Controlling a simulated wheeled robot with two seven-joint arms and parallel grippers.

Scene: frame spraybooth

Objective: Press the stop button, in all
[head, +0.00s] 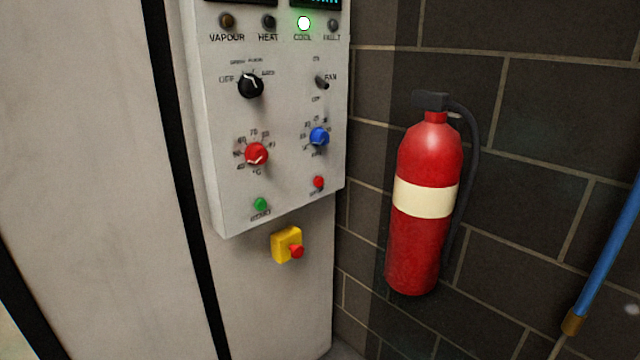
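A small red button (318,182) sits at the lower right of the grey control panel (230,185); its label is too blurred to read. A green button (260,204) sits at the lower left of the panel, also with a blurred label. Below the panel, a yellow box (283,243) carries a red mushroom-shaped button (297,252) on its front. I cannot tell from the picture whether either red button is pressed in. Neither of my grippers is in view.
The panel also has a black knob (250,85), red knob (256,153), blue knob (319,136), fan switch (322,83) and lit COOL lamp (304,23). A red fire extinguisher (420,245) hangs right on the dark wall. A blue pipe (610,248) is far right.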

